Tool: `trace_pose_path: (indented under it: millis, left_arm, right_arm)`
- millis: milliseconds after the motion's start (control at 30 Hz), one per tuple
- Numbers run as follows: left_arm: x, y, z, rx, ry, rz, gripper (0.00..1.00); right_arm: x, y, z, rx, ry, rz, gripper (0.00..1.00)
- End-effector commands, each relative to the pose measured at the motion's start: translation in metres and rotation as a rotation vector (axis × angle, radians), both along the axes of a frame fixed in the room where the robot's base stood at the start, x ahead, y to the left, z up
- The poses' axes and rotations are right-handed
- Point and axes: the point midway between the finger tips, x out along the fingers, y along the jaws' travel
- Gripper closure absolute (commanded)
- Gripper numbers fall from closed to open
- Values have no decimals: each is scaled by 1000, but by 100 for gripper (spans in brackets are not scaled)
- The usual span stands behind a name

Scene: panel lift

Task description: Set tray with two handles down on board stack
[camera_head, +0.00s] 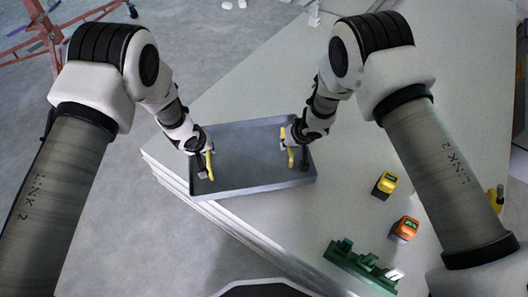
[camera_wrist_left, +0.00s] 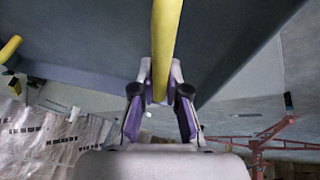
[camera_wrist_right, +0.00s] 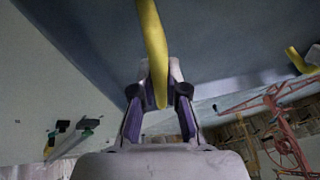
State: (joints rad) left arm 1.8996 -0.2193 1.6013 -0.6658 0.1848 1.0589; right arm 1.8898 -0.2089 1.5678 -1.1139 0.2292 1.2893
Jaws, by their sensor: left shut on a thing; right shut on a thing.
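A grey tray (camera_head: 247,153) with two yellow handles is at the near left corner of the pale board stack (camera_head: 240,235) in the head view. My left gripper (camera_head: 207,168) is shut on the left yellow handle (camera_wrist_left: 166,40). My right gripper (camera_head: 291,150) is shut on the right yellow handle (camera_wrist_right: 153,45). The tray looks roughly level and its near edge lies by the stack's edge. Whether its underside touches the top board or hangs just above it, I cannot tell.
On the boards to the right are a yellow device (camera_head: 385,184), an orange device (camera_head: 404,229) and a green rack-like object (camera_head: 362,265). A red metal frame (camera_head: 50,35) stands on the floor at the back left. The boards behind the tray are largely clear.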

Motion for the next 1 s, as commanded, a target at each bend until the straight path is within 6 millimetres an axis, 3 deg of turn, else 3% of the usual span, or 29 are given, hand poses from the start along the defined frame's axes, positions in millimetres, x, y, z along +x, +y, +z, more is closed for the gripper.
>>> trace_pose_path:
  millis: [567,1000]
  left_arm:
    - [0,0,-4,0,-1,1,100]
    - [0,0,-40,0,-1,1,100]
  right_arm:
    - [0,0,-4,0,-1,0,100]
    - [0,0,-40,0,-1,0,100]
